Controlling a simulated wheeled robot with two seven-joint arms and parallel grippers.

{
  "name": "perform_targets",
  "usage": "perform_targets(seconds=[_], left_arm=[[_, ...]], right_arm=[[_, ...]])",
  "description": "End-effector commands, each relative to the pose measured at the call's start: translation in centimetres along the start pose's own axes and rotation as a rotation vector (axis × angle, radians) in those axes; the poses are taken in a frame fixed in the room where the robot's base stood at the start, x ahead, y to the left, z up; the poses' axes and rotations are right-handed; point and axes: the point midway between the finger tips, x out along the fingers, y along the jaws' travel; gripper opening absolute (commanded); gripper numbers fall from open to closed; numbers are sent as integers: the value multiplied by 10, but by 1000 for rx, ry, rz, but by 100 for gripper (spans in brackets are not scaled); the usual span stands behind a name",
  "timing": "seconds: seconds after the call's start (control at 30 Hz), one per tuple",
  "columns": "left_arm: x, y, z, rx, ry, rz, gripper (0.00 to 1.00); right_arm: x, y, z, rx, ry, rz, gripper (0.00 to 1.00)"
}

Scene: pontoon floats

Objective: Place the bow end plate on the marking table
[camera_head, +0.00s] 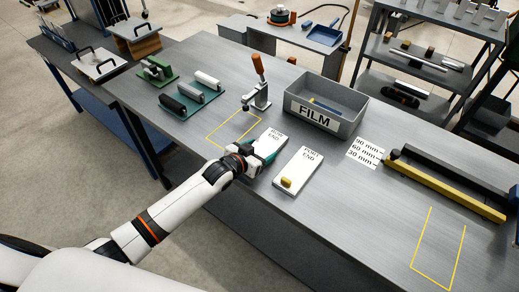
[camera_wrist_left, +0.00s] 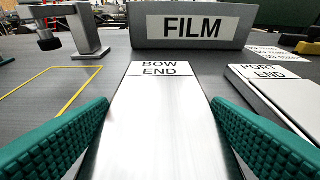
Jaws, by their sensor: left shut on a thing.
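The bow end plate (camera_head: 274,137) is a flat pale metal plate labelled "BOW END". In the left wrist view the plate (camera_wrist_left: 162,110) lies lengthwise between the two green ridged finger pads. My left gripper (camera_head: 264,153) is shut on its near end, which the gripper partly hides in the head view. The plate is over the grey metal table (camera_head: 333,207), right of a yellow outline. I cannot tell whether it touches the surface. My right gripper is not in view.
The port end plate (camera_head: 299,170), with a yellow knob, lies just right. The FILM bin (camera_head: 325,118) stands behind. A toggle clamp (camera_head: 258,90) stands at the yellow outline (camera_head: 216,134). A yellow-edged bar (camera_head: 447,190) and another outline (camera_head: 427,273) are at right.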

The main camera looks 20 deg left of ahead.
Motion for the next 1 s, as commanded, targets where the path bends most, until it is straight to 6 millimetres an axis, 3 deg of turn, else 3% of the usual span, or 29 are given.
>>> perform_targets(seconds=[0.33, 0.37, 0.5, 0.83, 1.0], left_arm=[[2, 0, -3, 0, -2, 0, 45], [1, 0, -3, 0, 0, 0, 76], [1, 0, -3, 0, 0, 0, 94], [-1, 0, 2, 1, -1, 0, 94], [-25, 0, -1, 1, 1, 0, 94]], right_arm=[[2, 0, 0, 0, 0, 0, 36], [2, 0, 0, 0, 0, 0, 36], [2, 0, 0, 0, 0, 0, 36], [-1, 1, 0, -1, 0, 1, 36], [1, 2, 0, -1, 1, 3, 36]])
